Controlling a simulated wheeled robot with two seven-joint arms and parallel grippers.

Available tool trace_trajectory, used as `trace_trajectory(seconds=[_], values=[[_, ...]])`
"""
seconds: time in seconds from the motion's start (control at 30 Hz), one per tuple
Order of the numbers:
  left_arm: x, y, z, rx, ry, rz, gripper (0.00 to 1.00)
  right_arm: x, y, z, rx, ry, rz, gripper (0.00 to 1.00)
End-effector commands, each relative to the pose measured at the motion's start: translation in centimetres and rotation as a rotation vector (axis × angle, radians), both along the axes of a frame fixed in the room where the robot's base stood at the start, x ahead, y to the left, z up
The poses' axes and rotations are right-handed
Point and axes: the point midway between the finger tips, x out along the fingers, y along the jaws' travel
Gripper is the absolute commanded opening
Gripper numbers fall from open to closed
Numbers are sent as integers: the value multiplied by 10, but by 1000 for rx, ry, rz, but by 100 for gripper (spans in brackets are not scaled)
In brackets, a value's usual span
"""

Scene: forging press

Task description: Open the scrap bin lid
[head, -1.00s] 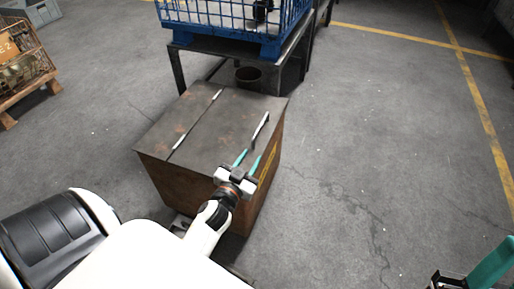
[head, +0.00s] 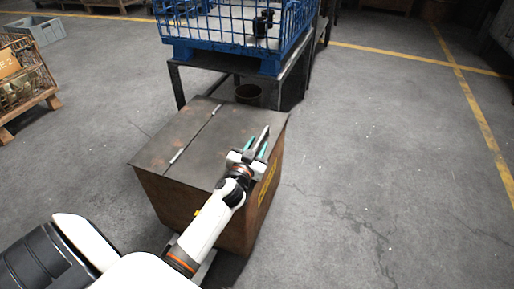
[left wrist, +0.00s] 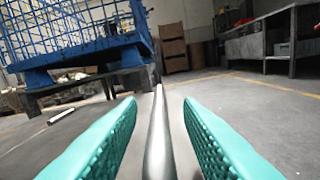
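The scrap bin (head: 190,199) is a brown, rusty box standing on the floor. Its dark metal lid (head: 178,134) lies flat on top and looks shut, with a pale hinge line across it. A bar handle (head: 264,138) is on the lid's right part. My left gripper (head: 255,149) is over that part, its teal fingers on either side of the handle. In the left wrist view the handle (left wrist: 158,135) runs between the two open fingers, with a gap on each side. My right gripper does not show in the current views.
A blue wire basket (head: 235,25) stands on a dark metal table (head: 296,75) just behind the bin. A dark bucket (head: 248,94) is under it. A wooden crate (head: 25,85) and a grey tote (head: 35,30) are at the left. The floor at the right is clear.

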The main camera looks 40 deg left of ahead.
Motion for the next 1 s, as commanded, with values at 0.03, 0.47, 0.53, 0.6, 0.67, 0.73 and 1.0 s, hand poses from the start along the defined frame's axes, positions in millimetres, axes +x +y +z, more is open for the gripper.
trace_trajectory(seconds=[0.03, 0.47, 0.53, 0.6, 0.67, 0.73, 1.0], values=[[2, 1, 0, 1, 0, 0, 33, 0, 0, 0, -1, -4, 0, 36], [3, 1, 0, 0, 1, -1, 8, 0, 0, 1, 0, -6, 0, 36], [3, 1, 0, 0, 1, 0, 0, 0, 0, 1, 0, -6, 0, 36], [3, 1, 0, 0, 1, 0, 0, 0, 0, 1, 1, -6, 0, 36], [3, 1, 0, 0, 1, 0, 0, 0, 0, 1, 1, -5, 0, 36], [3, 1, 0, 1, 1, 0, 0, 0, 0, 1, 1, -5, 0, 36], [3, 2, 5, -12, -2, 1, 0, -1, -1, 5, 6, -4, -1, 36]])
